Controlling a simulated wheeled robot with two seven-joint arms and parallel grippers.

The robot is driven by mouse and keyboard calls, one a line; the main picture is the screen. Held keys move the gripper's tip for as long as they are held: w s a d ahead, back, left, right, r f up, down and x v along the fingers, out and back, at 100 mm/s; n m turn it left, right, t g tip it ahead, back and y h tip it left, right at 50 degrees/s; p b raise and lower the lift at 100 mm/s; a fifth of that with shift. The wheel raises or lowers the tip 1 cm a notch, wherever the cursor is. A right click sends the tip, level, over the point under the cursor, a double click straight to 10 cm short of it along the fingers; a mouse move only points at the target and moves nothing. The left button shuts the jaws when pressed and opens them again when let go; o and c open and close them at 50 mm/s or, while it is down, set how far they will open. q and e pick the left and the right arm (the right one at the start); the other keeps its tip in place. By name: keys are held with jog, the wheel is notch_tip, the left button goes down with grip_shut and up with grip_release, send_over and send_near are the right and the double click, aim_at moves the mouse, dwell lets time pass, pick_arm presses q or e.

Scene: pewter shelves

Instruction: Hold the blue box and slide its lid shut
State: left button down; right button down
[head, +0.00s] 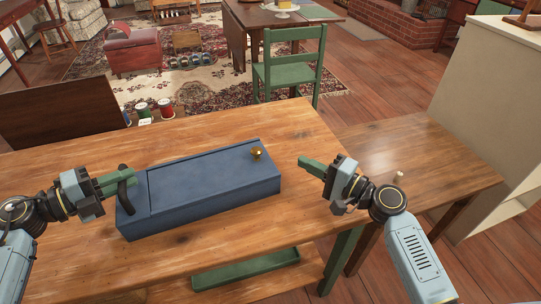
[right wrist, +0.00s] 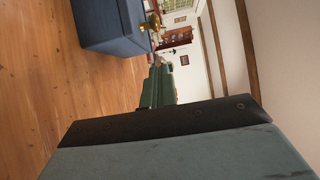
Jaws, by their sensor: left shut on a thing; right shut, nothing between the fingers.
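The blue box (head: 195,205) lies lengthwise on the wooden table. Its flat blue lid (head: 200,178) carries a brass knob (head: 257,153) near the right end. A seam crosses the top near the left end; I cannot tell whether a gap lies there. My left gripper (head: 128,175) is shut on a dark curved handle (head: 126,196) at the box's left end. My right gripper (head: 303,162) is shut and empty, right of the box and apart from the knob. The right wrist view shows the box's end (right wrist: 110,25) and the knob (right wrist: 150,22) beyond its fingers (right wrist: 155,88).
The wooden table (head: 90,255) is clear in front of the box and to its right. A green chair (head: 290,70) stands behind the table. Red and green tins (head: 154,110) show beyond its far edge. A green tray (head: 245,270) lies on the shelf below. A pale cabinet (head: 490,110) stands at the right.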

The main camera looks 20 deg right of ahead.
pick_arm(q)
jog(key=shift+a, duration=0.1)
pick_arm(e)
jog(key=v, duration=0.4)
jog(key=shift+s+d, duration=0.1)
pick_arm(q)
jog(key=c, duration=1.3)
grip_release()
jog(key=v, duration=1.2)
